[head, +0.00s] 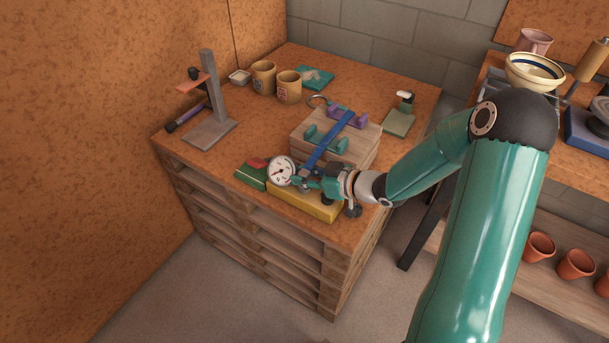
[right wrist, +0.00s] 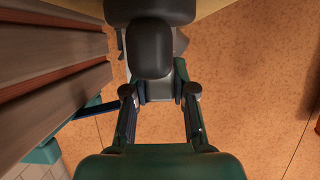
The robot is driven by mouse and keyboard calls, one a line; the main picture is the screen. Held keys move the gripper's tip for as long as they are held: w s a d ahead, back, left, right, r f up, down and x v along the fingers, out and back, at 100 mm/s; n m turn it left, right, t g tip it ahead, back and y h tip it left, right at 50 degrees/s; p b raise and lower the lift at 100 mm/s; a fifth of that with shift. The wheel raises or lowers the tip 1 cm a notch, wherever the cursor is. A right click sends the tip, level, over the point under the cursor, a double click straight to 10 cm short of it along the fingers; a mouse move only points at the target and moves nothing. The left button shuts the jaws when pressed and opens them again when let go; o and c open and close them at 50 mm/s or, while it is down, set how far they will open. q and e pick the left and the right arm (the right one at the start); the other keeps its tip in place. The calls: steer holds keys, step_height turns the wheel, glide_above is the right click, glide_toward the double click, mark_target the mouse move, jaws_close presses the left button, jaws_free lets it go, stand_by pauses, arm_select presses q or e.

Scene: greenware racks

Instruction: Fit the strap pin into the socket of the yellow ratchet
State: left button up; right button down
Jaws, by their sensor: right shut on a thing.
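The yellow ratchet (head: 312,204) lies at the table's front edge, with a round white dial (head: 282,171) at its left end. A blue strap (head: 319,155) runs over a pale wooden block (head: 361,146) down towards the ratchet. My right gripper (head: 314,184) is low over the ratchet. In the right wrist view the fingers (right wrist: 160,93) are shut on a grey piece, apparently the strap pin (right wrist: 158,90); the strap (right wrist: 95,109) reaches it from the left. A dark rounded part covers much of it. The socket, and whether the pin touches it, cannot be made out. My left gripper is out of view.
Teal clips (head: 327,144) and purple clips (head: 336,112) sit on the wooden block. A green box (head: 249,176) lies left of the dial. A grey stand (head: 211,100) and two tan mugs (head: 289,86) stand farther back.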

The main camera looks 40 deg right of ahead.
steer(key=shift+w+d+f, duration=0.1)
steer(key=shift+d, duration=0.05)
steer(key=c, duration=1.2)
jaws_free()
steer(key=o, duration=0.3)
steer(key=shift+w+f, duration=0.15)
steer(key=v, duration=1.2)
